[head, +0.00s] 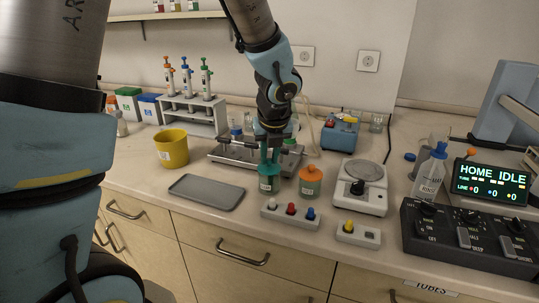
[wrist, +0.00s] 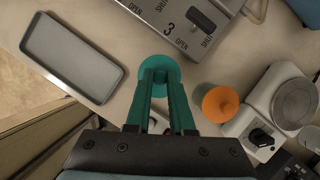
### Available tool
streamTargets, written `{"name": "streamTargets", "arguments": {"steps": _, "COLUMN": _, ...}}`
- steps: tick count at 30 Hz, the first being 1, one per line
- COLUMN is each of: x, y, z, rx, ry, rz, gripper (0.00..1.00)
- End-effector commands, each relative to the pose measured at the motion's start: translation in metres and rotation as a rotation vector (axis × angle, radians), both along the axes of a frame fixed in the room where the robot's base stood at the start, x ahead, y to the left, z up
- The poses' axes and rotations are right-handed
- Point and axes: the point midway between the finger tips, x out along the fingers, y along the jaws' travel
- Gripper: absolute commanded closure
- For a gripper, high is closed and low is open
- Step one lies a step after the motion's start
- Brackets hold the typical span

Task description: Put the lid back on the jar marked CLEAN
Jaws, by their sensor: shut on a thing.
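My gripper (head: 269,160) points straight down at the middle of the counter. Its green fingers are shut on the knob of a round green lid (wrist: 160,66). In the head view the green lid (head: 269,170) sits directly over a jar (head: 269,185) with a pale label. The lid looks level and at the jar's mouth; I cannot tell whether it is fully seated. The label is too small to read. Another jar (head: 310,187) with an orange lid (head: 311,174) stands just to the right, also in the wrist view (wrist: 220,104).
A grey tray (head: 207,192) lies to the left, with a yellow bucket (head: 172,148) behind it. A metal valve block (head: 225,152) is close behind the jars. A scale (head: 359,188) stands right. Button boxes (head: 290,212) sit in front, near the counter edge.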

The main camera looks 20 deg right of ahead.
Motion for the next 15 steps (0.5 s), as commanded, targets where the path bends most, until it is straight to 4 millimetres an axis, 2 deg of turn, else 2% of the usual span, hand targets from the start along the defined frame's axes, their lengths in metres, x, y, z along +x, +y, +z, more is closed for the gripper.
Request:
{"name": "streamTargets", "arguments": {"steps": 9, "x": -0.0001, "y": 0.0, "z": -0.0003, "rx": 0.0, "ry": 0.0, "rz": 0.0, "gripper": 1.0}}
{"name": "streamTargets", "arguments": {"steps": 10, "x": -0.0001, "y": 0.0, "z": -0.0003, "rx": 0.0, "ry": 0.0, "rz": 0.0, "gripper": 0.78}}
{"name": "streamTargets", "arguments": {"steps": 15, "x": -0.0001, "y": 0.0, "z": -0.0003, "rx": 0.0, "ry": 0.0, "rz": 0.0, "gripper": 0.59}}
